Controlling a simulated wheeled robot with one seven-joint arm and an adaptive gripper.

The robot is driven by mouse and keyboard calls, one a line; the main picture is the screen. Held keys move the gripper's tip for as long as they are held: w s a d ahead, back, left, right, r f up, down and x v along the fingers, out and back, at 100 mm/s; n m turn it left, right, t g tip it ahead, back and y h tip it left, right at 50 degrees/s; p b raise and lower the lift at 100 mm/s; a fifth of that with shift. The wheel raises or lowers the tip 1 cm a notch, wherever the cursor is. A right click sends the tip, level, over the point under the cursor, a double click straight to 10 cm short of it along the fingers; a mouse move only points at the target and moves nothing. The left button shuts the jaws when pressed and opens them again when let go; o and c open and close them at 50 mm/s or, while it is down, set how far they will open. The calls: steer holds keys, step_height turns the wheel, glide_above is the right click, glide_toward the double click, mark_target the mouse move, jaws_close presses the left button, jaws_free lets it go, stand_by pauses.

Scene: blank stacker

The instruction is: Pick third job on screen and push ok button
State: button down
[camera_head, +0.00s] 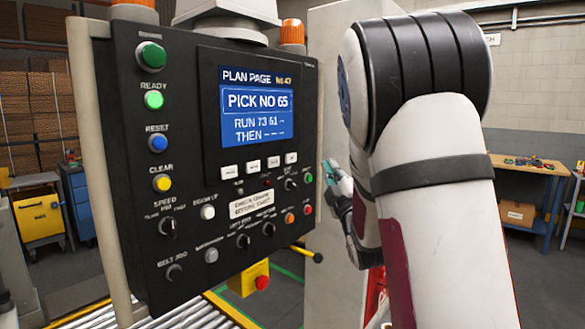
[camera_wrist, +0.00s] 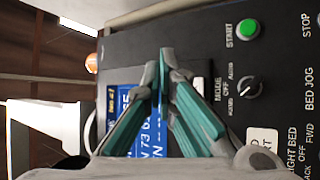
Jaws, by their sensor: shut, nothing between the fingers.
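The screen (camera_head: 256,107) on the black control panel (camera_head: 190,205) reads "PLAN PAGE", "PICK NO 65", "RUN 73 61" and "THEN" with dashes. A row of white buttons (camera_head: 251,166) sits below it; their labels are too small to read. My gripper (camera_head: 330,168) is at the panel's right edge, its teal fingers shut and empty. In the wrist view, my gripper (camera_wrist: 161,60) covers part of the blue screen (camera_wrist: 122,77). The green START button (camera_wrist: 249,30) and MODE knob (camera_wrist: 249,87) show beside the fingers. Contact with the panel cannot be told.
Green READY (camera_head: 153,99), blue RESET (camera_head: 158,143) and yellow CLEAR (camera_head: 162,183) buttons line the panel's left. A yellow box with a red button (camera_head: 262,283) hangs below, near the rollers (camera_head: 205,313). A workbench (camera_head: 530,170) stands behind right.

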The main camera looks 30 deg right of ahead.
mark_target(291, 158)
steer(key=shift+s+d, duration=0.1)
steer(key=shift+s, duration=0.05)
stand_by(0.3)
steer(key=w+a+b, duration=0.2)
steer(key=w+a, duration=0.1)
steer(key=w, duration=0.5)
steer(key=shift+w, duration=0.2)
steer(key=shift+w, duration=0.1)
stand_by(1.3)
steer(key=shift+w+a+b, duration=0.15)
steer(key=shift+w+b, duration=0.15)
steer(key=shift+b, duration=0.1)
